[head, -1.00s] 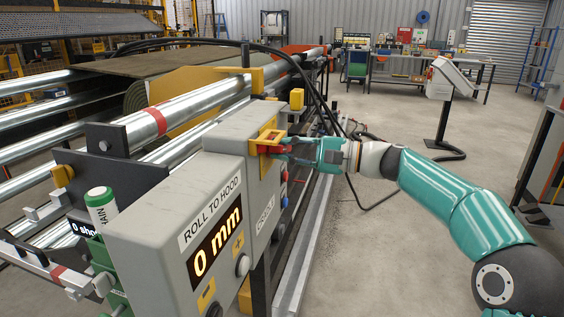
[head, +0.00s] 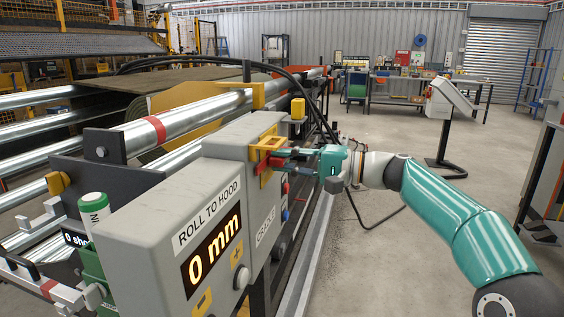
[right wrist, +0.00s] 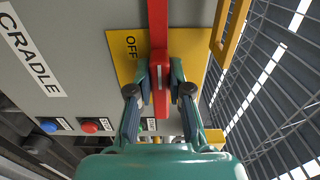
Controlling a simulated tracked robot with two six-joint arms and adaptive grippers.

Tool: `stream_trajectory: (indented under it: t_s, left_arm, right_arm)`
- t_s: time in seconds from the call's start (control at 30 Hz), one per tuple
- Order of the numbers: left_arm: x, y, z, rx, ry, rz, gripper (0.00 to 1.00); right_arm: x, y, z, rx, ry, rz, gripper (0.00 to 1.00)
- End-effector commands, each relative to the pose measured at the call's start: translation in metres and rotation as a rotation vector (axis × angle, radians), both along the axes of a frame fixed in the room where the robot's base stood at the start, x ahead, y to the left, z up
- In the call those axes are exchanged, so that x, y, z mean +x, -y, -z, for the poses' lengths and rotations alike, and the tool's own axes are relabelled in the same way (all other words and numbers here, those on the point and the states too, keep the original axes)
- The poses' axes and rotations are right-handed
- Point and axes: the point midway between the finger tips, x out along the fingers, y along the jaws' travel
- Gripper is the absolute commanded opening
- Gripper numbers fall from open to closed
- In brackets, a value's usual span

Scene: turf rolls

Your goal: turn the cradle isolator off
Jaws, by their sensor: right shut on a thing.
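The cradle isolator is a red lever handle (right wrist: 159,40) on a yellow plate (right wrist: 120,42) with an OFF label, set in the grey box marked CRADLE. In the right wrist view the handle runs up and down the picture, beside the OFF label. My right gripper (right wrist: 160,88) is shut on the handle, one finger on each side. In the head view my right gripper (head: 288,161) reaches the side of the box from the right, and its fingers partly hide the red handle. My left gripper is not in view.
A yellow guard hoop (right wrist: 229,32) stands beside the isolator. A blue button (right wrist: 48,126) and a red button (right wrist: 90,126) sit on the same face. The grey box (head: 150,215) shows 0 mm. Black cables hang behind; open floor lies to the right.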

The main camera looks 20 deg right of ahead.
Motion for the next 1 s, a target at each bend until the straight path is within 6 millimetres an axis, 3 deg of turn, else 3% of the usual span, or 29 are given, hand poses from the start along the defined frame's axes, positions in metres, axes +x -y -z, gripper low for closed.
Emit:
stream_trajectory:
  t_s: [0.1,0.13,0.27,0.67,1.0]
  left_arm:
    - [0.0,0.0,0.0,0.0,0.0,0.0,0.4]
    - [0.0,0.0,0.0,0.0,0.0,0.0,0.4]
    - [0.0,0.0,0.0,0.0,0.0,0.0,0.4]
    - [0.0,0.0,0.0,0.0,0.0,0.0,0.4]
    - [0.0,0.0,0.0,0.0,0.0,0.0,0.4]
  right_arm:
    - [0.001,0.001,0.004,-0.007,-0.004,0.0,0.0]
    - [0.001,0.001,0.004,-0.007,-0.004,0.0,0.24]
    - [0.0,0.001,0.003,-0.005,-0.003,0.0,0.44]
    - [-0.002,0.005,0.002,-0.003,-0.003,0.0,0.44]
    - [-0.033,0.053,0.002,-0.002,-0.004,0.004,0.44]
